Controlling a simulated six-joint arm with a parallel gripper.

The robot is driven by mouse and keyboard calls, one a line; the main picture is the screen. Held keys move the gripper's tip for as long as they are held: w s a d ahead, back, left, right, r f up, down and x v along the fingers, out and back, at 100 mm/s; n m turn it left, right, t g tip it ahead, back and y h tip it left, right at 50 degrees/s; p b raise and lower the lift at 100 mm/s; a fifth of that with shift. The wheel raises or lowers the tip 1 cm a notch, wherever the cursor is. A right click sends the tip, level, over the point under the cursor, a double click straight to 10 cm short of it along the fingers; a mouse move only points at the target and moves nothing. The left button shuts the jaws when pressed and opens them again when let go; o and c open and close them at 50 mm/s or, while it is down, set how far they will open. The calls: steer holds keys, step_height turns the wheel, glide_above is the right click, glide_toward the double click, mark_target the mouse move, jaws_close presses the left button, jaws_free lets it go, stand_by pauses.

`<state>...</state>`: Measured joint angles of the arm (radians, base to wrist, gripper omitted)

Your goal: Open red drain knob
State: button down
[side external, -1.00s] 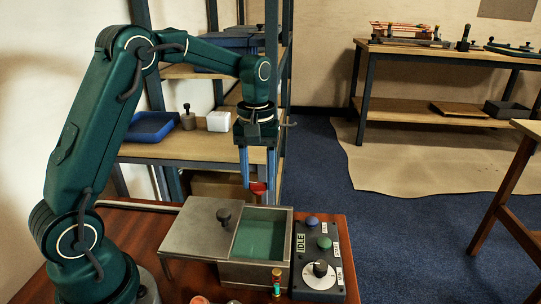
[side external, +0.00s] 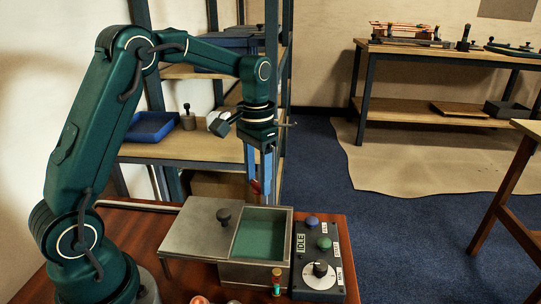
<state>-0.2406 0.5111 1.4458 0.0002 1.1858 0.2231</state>
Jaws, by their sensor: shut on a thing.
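The red drain knob (side external: 256,187) shows just behind the back rim of the metal tank (side external: 256,272). My gripper (side external: 258,182) points straight down with its blue fingers at the knob, and it is shut on the knob. The fingers partly cover the knob, so only a narrow slanted part of it shows. The tank holds green liquid (side external: 262,236). Its flat metal lid (side external: 195,240) with a dark knob lies to the left of the opening.
A control box (side external: 318,262) with blue and green buttons, a dial and an IDLE label stands right of the tank. A small valve-like fitting (side external: 277,282) is at the tank's front. Shelves (side external: 160,146) with a blue tray stand behind.

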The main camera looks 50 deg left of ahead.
steer(key=m, duration=0.4)
steer(key=shift+m, duration=0.3)
steer(key=m, duration=0.4)
steer(key=shift+r, duration=0.1)
steer(key=shift+m, duration=0.4)
steer(key=shift+c, duration=1.8)
jaws_free()
steer(key=shift+r, duration=2.55)
steer(key=shift+d, duration=0.1)
